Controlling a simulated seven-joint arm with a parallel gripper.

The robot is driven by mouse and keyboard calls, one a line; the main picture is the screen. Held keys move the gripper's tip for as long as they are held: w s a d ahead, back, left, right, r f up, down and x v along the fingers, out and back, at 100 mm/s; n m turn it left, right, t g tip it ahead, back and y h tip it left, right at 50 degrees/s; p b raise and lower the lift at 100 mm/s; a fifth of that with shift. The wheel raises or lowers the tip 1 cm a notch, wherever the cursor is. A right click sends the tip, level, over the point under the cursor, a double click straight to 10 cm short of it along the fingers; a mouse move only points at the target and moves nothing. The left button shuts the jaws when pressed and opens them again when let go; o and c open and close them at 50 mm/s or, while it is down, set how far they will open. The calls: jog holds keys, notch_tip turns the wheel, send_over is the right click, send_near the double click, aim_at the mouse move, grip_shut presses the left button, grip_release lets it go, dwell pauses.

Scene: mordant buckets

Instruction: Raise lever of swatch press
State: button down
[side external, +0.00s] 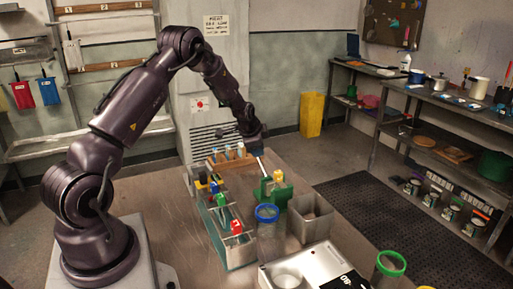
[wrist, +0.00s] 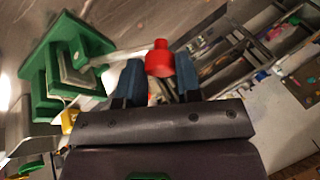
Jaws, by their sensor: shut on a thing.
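The swatch press (side external: 281,194) is a green block with a yellow part on the table, right of the divided tray. Its pale lever (side external: 262,167) rises steeply from it towards my gripper (side external: 257,153). In the wrist view the green press (wrist: 62,68) is at the upper left, and the lever (wrist: 110,57) runs right to a red knob (wrist: 160,60). The blue fingertips of my gripper (wrist: 160,77) stand on either side of the knob, shut on it. The knob is hidden in the side view.
A divided tray (side external: 212,232) with coloured items stands left of the press. A wooden rack (side external: 229,160) is behind it. An open grey bin (side external: 311,222), a blue-rimmed jar (side external: 267,214) and a white device (side external: 318,272) stand close in front and right.

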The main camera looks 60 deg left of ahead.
jog(key=c, duration=0.8)
grip_release()
jog(key=shift+d+f, duration=0.15)
jog(key=shift+d, duration=0.1)
jog(key=shift+c, duration=0.2)
jog(key=shift+a, duration=0.1)
jog(key=v, duration=1.3)
jog(key=shift+w, duration=0.15)
